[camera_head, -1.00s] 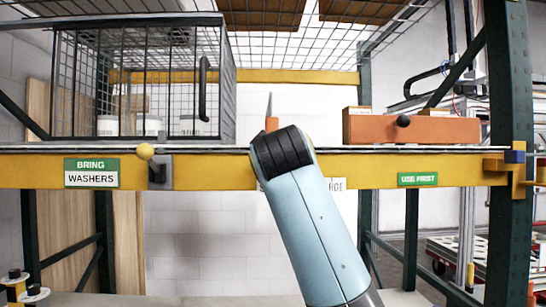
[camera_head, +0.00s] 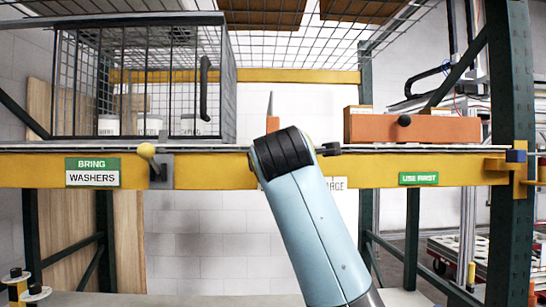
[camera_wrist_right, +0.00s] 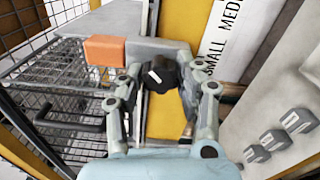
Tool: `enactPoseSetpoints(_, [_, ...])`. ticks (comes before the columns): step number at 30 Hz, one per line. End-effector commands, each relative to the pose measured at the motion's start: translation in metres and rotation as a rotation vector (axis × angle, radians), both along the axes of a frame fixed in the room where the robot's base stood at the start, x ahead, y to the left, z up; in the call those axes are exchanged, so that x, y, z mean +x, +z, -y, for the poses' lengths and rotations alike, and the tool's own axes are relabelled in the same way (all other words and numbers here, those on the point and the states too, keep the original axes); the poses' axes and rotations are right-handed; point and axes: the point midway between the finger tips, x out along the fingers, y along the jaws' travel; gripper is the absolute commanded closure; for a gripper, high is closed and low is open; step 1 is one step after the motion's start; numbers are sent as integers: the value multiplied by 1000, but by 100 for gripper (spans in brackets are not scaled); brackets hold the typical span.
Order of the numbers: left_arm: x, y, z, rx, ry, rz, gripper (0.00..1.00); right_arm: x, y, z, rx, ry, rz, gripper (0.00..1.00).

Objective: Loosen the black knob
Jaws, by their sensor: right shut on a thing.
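In the right wrist view the black knob (camera_wrist_right: 163,76), with a small white mark on top, sits in front of a grey block (camera_wrist_right: 150,48) by the yellow beam. My right gripper (camera_wrist_right: 166,84) has a finger on each side of it and is shut on it. In the head view my light blue right arm (camera_head: 315,230) rises to the beam and hides the gripper and the held knob. A small dark piece (camera_head: 330,149) sticks out to the right of the arm's black joint; I cannot tell what it is. My left gripper is in neither view.
The yellow beam (camera_head: 220,174) carries a yellow ball lever (camera_head: 147,151) at the left. A wire cage (camera_head: 130,55) stands on the shelf. An orange drawer box (camera_head: 440,130) with its own dark knob (camera_head: 404,120) is at the right. A green upright (camera_head: 508,220) bounds the right side.

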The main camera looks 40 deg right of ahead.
Motion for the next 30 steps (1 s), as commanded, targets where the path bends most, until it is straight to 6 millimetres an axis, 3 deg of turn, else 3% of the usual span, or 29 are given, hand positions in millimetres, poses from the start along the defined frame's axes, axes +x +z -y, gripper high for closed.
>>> enactPoseSetpoints(18, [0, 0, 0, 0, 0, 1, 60, 0, -5, 1, -476, 1, -301, 97])
enactPoseSetpoints(30, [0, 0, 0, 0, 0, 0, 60, 0, -6, 1, -657, 2, -415, 97])
